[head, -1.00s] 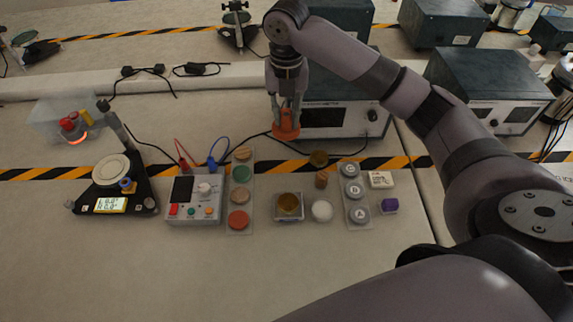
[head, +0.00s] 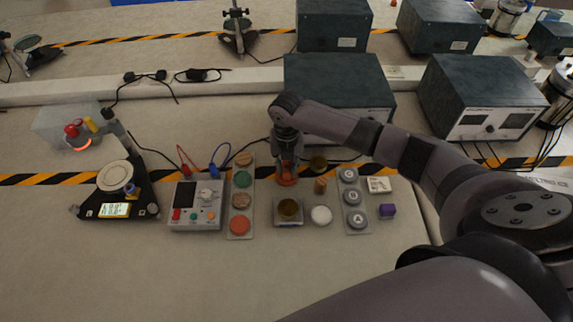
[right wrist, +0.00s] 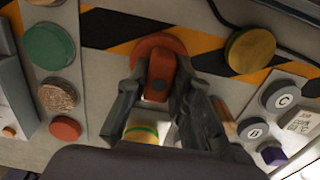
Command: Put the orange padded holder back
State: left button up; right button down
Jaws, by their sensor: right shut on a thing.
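The orange padded holder (head: 287,181) is in my right gripper (head: 287,172). In the right wrist view its round orange pad (right wrist: 160,42) and orange stem (right wrist: 161,72) show between the two fingers (right wrist: 165,100). The gripper is shut on it and points down, just over or at the black-and-yellow striped tape. I cannot tell whether the pad touches the table. My left gripper is not in view.
Left of the holder is a strip with several coloured discs (head: 241,200). An olive disc (head: 318,163), a small brown cylinder (head: 320,186), a square tray (head: 289,222) and a white disc (head: 321,215) stand close by. A dark instrument box (head: 335,75) is behind.

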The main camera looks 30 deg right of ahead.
aim_at(287, 167)
jog(key=shift+f, duration=0.15)
jog(key=c, duration=1.4)
grip_release()
notch_tip(287, 167, up, 12)
jog(key=shift+r+b, duration=0.2)
jog(key=shift+b, duration=0.55)
